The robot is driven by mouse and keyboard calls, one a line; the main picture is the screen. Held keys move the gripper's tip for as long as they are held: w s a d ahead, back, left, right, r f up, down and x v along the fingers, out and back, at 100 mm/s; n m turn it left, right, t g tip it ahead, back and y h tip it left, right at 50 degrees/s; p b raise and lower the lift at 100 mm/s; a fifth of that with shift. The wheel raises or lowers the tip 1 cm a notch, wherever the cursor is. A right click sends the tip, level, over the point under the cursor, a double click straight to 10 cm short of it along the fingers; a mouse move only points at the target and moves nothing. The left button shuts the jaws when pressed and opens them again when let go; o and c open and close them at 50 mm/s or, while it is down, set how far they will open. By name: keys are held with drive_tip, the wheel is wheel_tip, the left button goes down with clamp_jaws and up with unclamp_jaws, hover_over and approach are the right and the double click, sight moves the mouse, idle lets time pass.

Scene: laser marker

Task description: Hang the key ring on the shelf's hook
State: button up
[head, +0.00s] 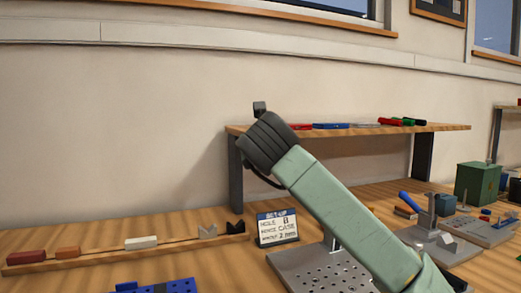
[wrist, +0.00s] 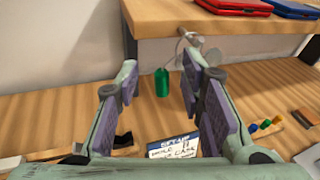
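In the wrist view a small pale hook (wrist: 184,34) sticks out below the front edge of the wooden shelf (wrist: 150,28). A thin metal ring (wrist: 181,54) shows just beneath the hook, and a green fob (wrist: 162,83) hangs upright below it. I cannot tell for sure whether the ring is around the hook or only beside it. My gripper (wrist: 160,68) is open, its fingers apart on either side of the fob with visible gaps. The right finger partly covers the ring area. In the head view my arm hides the gripper, hook and key ring.
Red (wrist: 235,6) and blue (wrist: 297,9) cases lie on the shelf. A set-up card (head: 277,227) stands on the bench below. A perforated metal plate (head: 325,268) and a green box (head: 477,183) are to the right. The wall behind the shelf is bare.

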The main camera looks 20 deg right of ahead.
drive_tip(key=v, duration=1.2)
